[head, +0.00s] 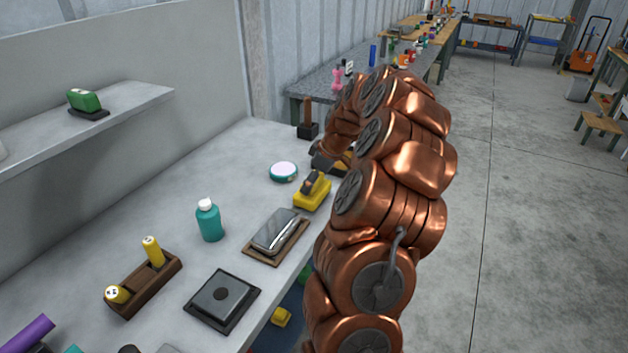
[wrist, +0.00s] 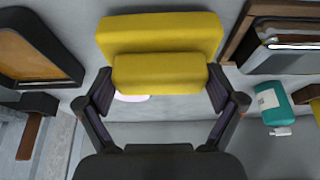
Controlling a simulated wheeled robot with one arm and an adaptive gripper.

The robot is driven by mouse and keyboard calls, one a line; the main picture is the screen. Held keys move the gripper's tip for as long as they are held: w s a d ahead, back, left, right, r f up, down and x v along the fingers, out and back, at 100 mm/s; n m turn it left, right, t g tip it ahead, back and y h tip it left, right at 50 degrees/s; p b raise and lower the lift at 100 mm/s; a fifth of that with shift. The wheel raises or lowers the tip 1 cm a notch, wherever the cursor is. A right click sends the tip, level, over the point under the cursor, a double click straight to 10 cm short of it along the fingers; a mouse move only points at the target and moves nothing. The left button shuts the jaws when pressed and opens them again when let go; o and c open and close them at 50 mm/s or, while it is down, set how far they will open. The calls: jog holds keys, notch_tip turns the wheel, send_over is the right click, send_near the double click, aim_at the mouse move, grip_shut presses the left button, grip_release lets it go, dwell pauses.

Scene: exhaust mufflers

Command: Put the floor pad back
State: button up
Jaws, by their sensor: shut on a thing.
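My gripper (head: 311,182) is over the bench near its front edge. In the wrist view my gripper (wrist: 160,95) is shut on a yellow stepped block (wrist: 160,35), one finger on each side of its narrower part. The yellow block (head: 313,196) also shows in the head view; I cannot tell whether it touches the bench. It may be the floor pad, but no label shows. A round teal-rimmed white disc (head: 283,171) lies just behind it and is mostly hidden in the wrist view.
A brown-handled tool (head: 308,118) stands behind. A dark-framed tray (wrist: 35,50) is beside the gripper. A yellow piece (head: 281,317) is below the bench edge.

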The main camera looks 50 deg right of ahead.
jog(key=shift+f, duration=0.3)
jog(key=shift+f, duration=0.2)
jog(key=o, duration=0.8)
jog(key=shift+c, duration=0.2)
jog(key=shift+r, duration=0.1)
jog(key=shift+r, duration=0.2)
jog(key=b+v, duration=0.3)
jog(key=v, duration=0.8)
jog(key=shift+s+r, duration=0.2)
jog(key=shift+r, duration=0.15)
